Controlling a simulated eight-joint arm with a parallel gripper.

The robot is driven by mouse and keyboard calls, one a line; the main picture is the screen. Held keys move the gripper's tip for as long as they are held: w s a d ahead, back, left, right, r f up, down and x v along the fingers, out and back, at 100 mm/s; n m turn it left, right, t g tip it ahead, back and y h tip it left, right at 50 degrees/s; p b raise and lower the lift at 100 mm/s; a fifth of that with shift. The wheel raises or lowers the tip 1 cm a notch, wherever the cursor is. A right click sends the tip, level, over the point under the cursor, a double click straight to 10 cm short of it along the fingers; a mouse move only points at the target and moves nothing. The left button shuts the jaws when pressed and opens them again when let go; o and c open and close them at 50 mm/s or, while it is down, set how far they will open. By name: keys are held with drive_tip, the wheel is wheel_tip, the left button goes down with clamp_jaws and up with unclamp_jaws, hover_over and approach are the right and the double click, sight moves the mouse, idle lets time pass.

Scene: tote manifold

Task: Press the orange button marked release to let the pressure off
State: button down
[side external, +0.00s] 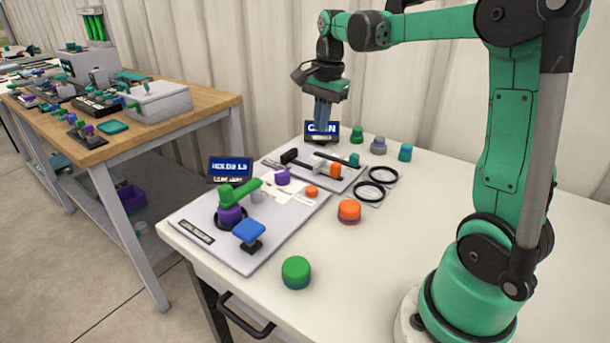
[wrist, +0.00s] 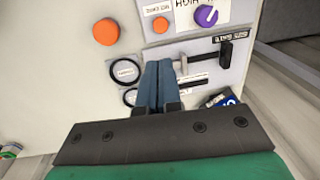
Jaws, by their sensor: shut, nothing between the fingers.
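A small orange button (side external: 311,191) sits at the right edge of the near grey panel (side external: 203,212), close to a purple knob (side external: 282,176). In the wrist view the button (wrist: 160,24) is near the top, left of the purple knob (wrist: 207,16). A small label beside it is too small to read. My gripper (side external: 322,128) is shut and empty, pointing down over the back of the table near the far panel (side external: 272,160), away from the button. Its closed blue fingers (wrist: 158,66) show in the wrist view.
A larger orange cap (side external: 349,211) stands loose on the table near two black rings. A green cap (side external: 296,272) is at the front. A green-handled valve (side external: 240,192) and blue knob (side external: 249,231) stand on the near panel. Two small displays stand behind the panels.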

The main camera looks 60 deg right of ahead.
sight(312, 188)
drive_tip(key=f, duration=0.4)
drive_tip(key=w+f, duration=0.1)
drive_tip(key=f, duration=0.9)
drive_tip(key=shift+w+a, duration=0.15)
drive_tip(key=shift+w+f, duration=0.1)
drive_tip(key=shift+f, duration=0.85)
wheel_tip(312, 188, up, 15)
drive_tip(key=s, duration=0.1)
drive_tip(key=shift+s, duration=0.25)
